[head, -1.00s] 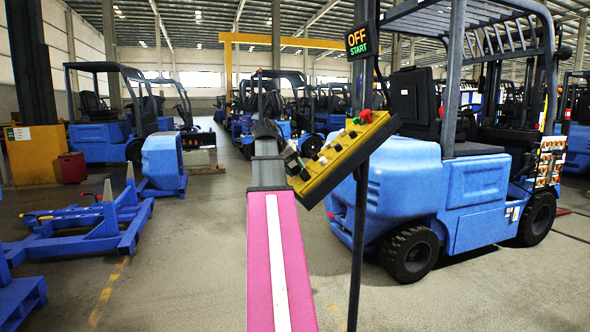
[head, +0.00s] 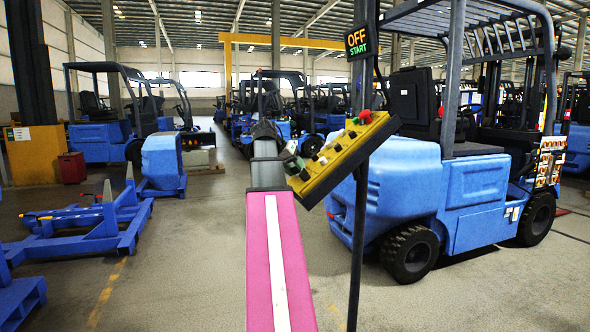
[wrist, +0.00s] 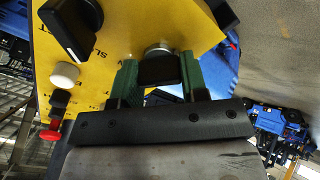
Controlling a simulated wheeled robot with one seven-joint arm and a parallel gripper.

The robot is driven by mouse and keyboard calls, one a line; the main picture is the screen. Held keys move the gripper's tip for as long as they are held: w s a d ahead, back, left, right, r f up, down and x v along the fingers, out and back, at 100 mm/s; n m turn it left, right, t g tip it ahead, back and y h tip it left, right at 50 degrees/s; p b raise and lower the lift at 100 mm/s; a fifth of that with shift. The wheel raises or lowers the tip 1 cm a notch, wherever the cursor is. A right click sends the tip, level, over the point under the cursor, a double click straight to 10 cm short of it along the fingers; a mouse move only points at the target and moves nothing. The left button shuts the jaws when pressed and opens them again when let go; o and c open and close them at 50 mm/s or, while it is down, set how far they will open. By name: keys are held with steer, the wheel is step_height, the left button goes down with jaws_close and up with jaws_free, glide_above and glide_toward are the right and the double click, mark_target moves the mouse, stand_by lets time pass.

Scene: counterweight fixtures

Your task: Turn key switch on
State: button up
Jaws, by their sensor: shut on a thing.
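The yellow control panel (head: 345,158) is tilted on a dark post in the head view. In the wrist view its yellow face (wrist: 115,70) fills the upper left. The key switch (wrist: 160,70) has a black head and a silver collar against the panel. My gripper (wrist: 159,76) has its two green fingers on either side of the black head and is shut on it. In the head view my gripper (head: 293,166) is at the panel's lower left end, and the key switch cannot be made out there. A sign (head: 361,40) above the panel reads OFF and START.
The panel also carries a large black selector knob (wrist: 72,25), a white button (wrist: 65,75) and a red-tipped control (wrist: 50,133), close to my gripper's left. A blue forklift (head: 480,200) stands behind the panel. A blue frame (head: 85,225) lies on the left floor.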

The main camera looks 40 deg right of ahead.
steer(key=o, duration=0.9)
steer(key=v, duration=1)
steer(key=shift+a+r, duration=0.25)
steer(key=shift+r, duration=0.1)
steer(key=shift+w+f, duration=0.1)
